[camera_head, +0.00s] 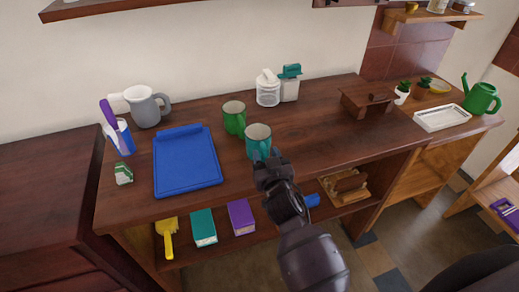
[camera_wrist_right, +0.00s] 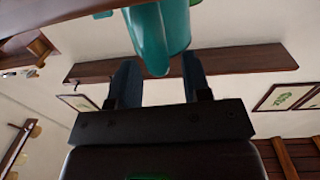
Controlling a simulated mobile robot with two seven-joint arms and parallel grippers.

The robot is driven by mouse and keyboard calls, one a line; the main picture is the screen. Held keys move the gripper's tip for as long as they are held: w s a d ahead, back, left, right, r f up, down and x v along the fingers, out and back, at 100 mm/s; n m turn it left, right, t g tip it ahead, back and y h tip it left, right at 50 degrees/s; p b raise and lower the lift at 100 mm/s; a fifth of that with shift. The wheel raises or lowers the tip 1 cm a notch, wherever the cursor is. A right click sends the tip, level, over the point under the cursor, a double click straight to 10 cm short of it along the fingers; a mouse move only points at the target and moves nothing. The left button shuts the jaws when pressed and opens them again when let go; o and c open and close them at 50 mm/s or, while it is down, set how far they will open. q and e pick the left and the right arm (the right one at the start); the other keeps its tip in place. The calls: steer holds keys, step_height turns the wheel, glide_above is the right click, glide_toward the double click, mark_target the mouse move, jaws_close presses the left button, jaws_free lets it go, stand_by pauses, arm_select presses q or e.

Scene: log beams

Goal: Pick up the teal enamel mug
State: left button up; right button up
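The teal enamel mug (camera_head: 258,140) stands upright on the wooden counter, near its front edge, with a pale inside. My right gripper (camera_head: 268,160) reaches it from the front, in front of the mug's near side. In the right wrist view the teal mug (camera_wrist_right: 174,25) is at the top, and a rounded teal part of it, possibly the handle, dips between the fingertips of my right gripper (camera_wrist_right: 158,70). The fingers stand apart with a visible gap on each side. My left gripper is not in view.
A green mug (camera_head: 234,120) stands just behind and left of the teal one. A blue tray (camera_head: 187,165) lies to the left, with a grey jug (camera_head: 146,108) behind it. White canisters (camera_head: 268,92) stand at the back. The counter right of the teal mug is clear up to a wooden box (camera_head: 367,103).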

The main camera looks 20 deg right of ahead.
steer(key=c, duration=0.7)
jaws_close()
steer(key=shift+r, duration=0.5)
steer(key=shift+r+y+p, duration=0.5)
steer(key=shift+r+p, duration=1.15)
steer(key=shift+r, duration=8.65)
steer(key=s+d+f, duration=0.4)
steer(key=s+f, duration=0.4)
steer(key=f, duration=0.4)
steer(key=w+a+r+h, duration=0.1)
steer(key=w+a+r, duration=0.3)
steer(key=w+r, duration=0.4)
steer(key=shift+r, duration=1.2)
